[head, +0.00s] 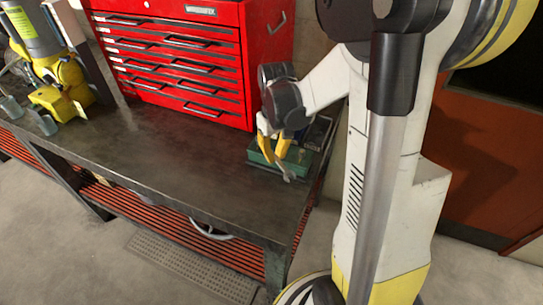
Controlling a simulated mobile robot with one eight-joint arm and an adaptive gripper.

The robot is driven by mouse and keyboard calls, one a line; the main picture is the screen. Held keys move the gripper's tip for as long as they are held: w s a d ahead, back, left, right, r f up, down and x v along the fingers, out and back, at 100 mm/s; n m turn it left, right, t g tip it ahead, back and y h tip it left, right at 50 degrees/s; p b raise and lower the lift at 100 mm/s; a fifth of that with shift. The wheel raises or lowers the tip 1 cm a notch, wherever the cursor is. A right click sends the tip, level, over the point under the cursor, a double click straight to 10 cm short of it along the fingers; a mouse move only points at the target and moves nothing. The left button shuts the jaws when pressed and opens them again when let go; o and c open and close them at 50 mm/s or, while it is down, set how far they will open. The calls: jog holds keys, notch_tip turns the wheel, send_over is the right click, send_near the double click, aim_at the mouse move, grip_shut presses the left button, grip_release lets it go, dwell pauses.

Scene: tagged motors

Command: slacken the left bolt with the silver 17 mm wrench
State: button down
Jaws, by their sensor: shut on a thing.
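My gripper (271,149), with yellow fingers, is at the right end of the workbench, over a green case (312,160). It is shut on a small silver piece (287,174) that looks like the end of the silver wrench; its size marking cannot be read. The rest of the wrench is hidden by the fingers or too small to make out. A yellow motor or machine (62,85) with a pale tag stands far away at the left end of the bench. The left bolt cannot be made out.
A red tool chest (190,58) stands at the back of the workbench (150,150), close to my gripper's left. The middle and front of the bench top are clear. Small grey cylinders (46,124) stand near the yellow machine. A slatted red shelf (180,226) runs below.

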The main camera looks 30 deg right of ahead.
jog(key=shift+d+n, duration=0.3)
jog(key=shift+a, duration=0.1)
jog(key=shift+a, duration=0.25)
dwell(0.4)
jog(key=shift+r+p, duration=0.4)
jog(key=shift+r, duration=0.4)
dwell(0.5)
jog(key=shift+r+p, duration=0.75)
jog(key=shift+r, duration=0.25)
jog(key=shift+f, duration=0.1)
